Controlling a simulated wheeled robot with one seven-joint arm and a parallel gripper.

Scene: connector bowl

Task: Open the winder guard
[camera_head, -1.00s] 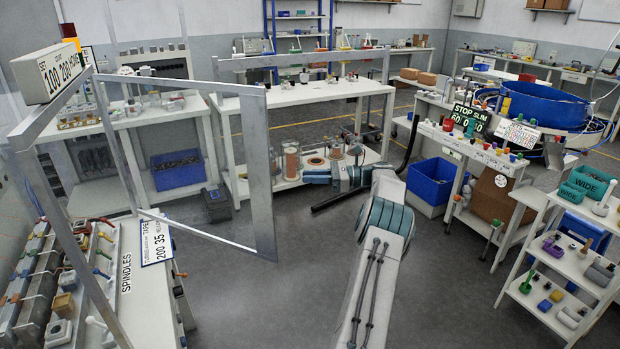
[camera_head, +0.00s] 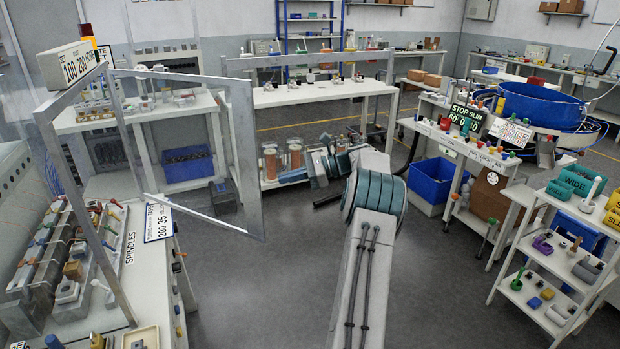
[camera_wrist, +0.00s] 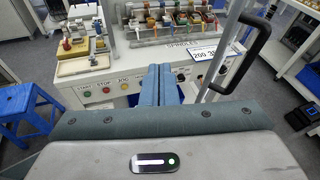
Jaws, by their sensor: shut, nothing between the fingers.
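The winder guard (camera_head: 240,150) is a clear panel in a grey metal frame at the left of the head view. It stands swung out at an angle from the frame above the SPINDLES bench (camera_head: 150,290). In the wrist view its black handle (camera_wrist: 246,45) is at upper right. My gripper (camera_wrist: 160,69) has its two blue fingers together and empty, pointing at the bench front. It is left of the handle and apart from it. In the head view the far end of my arm is near the panel's right side; the fingertips are hard to make out there.
Coloured buttons (camera_wrist: 124,84) line the bench front, with spindles and a small tray (camera_wrist: 84,67) on top. A blue stool (camera_wrist: 25,110) stands at left in the wrist view. A shelf cart (camera_head: 560,270) is at right.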

